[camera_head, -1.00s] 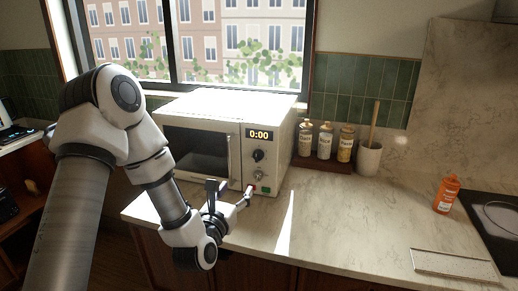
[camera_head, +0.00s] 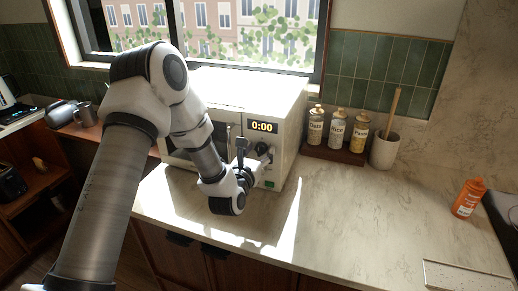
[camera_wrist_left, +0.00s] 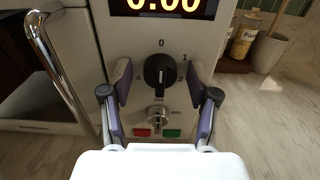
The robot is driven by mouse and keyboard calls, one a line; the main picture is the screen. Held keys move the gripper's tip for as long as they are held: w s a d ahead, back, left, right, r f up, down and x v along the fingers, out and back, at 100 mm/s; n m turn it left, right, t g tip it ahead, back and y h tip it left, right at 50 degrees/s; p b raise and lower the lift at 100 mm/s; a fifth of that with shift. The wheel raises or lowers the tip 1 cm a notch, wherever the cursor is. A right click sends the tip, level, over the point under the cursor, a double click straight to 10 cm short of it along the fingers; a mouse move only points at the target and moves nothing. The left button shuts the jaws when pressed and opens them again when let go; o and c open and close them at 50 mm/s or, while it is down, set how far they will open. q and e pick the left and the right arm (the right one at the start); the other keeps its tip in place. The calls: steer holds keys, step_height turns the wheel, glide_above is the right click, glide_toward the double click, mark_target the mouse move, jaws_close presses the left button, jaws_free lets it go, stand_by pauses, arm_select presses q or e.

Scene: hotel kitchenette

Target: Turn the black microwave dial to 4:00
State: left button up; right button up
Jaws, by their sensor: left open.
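The white microwave (camera_head: 288,110) stands on the counter under the window, its display (camera_head: 262,127) reading 0:00. The black dial (camera_wrist_left: 159,76) sits below the display in the left wrist view, its white pointer line upright near the 0 mark. The dial is partly hidden behind my gripper in the head view (camera_head: 263,148). My left gripper (camera_wrist_left: 160,88) is open, with one finger on each side of the dial and gaps between fingers and dial. A smaller silver knob (camera_wrist_left: 157,117) is below the dial, above a red and a green button. My right gripper is not in view.
The microwave's door handle (camera_wrist_left: 62,70) stands out left of my left gripper. A rack of several bottles (camera_head: 337,130) and a utensil pot (camera_head: 384,150) are right of the microwave. An orange bottle (camera_head: 467,198) stands farther right. The counter (camera_head: 350,215) in front is mostly clear.

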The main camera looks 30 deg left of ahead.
arm_select(q)
steer(key=shift+s+r, duration=0.1)
steer(key=shift+s, duration=0.1)
steer(key=shift+s+d+r, duration=0.1)
steer(key=shift+s, duration=0.05)
steer(key=c, duration=1.1)
steer(key=shift+c, duration=0.2)
